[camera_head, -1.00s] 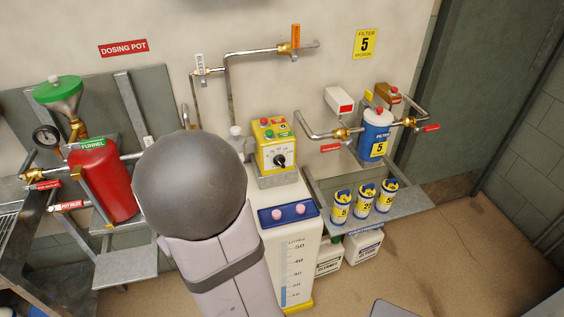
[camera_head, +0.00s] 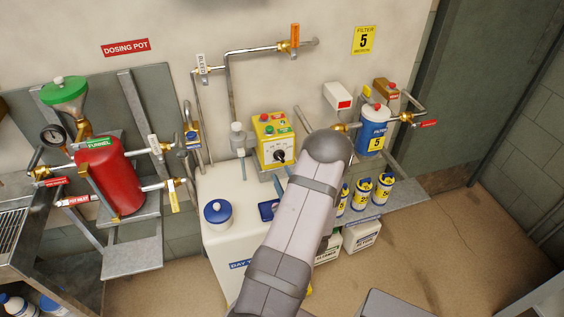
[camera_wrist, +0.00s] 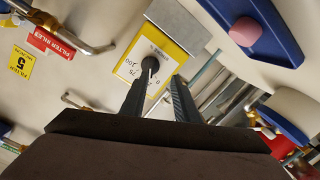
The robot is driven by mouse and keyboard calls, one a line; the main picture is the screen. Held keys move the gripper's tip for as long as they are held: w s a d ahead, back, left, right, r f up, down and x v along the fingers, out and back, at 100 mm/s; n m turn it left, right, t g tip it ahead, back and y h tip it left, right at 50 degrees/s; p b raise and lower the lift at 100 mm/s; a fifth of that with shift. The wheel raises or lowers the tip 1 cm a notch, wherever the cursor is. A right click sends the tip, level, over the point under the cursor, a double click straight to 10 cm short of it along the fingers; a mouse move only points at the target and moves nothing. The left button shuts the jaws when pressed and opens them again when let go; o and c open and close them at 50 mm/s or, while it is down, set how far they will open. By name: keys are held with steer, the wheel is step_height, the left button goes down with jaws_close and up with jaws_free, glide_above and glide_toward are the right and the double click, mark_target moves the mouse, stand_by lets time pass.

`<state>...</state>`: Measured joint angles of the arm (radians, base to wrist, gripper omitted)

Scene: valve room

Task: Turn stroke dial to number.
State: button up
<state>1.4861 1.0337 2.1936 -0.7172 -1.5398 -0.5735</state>
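The stroke dial is a round black knob on the white scale plate of a yellow dosing pump; the dial (camera_head: 280,156) faces outward in the head view. In the wrist view the dial (camera_wrist: 151,64) shows upside down, with a pale pointer line and small scale numbers around it that are mostly too small to read. My gripper (camera_wrist: 159,80) is open, its two dark fingers pointing at the yellow pump face (camera_wrist: 130,68). The dial appears just beyond the fingertips, nearer the left one; I cannot tell whether they touch. In the head view my arm hides most of the gripper.
The pump stands above a white tank (camera_head: 222,245) with a blue lid (camera_head: 217,212). Pipes, a blue filter housing (camera_head: 373,137) and several cartridges (camera_head: 362,193) lie right; a red pot (camera_head: 112,175) stands left.

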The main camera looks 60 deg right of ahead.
mark_target(280, 159)
steer(key=shift+t+h, duration=0.3)
steer(key=shift+h, duration=0.2)
steer(key=shift+s+d+r+p+x, duration=0.15)
steer(key=shift+p+x, duration=0.15)
steer(key=shift+x, duration=0.65)
steer(key=shift+s+d+r+p+x, duration=0.15)
steer(key=shift+p+x, duration=0.2)
steer(key=shift+x, duration=0.65)
steer(key=shift+s+d+f+p+x, duration=0.15)
steer(key=shift+p+x, duration=0.15)
steer(key=shift+x, duration=0.65)
steer(key=shift+r, duration=0.1)
jaws_close()
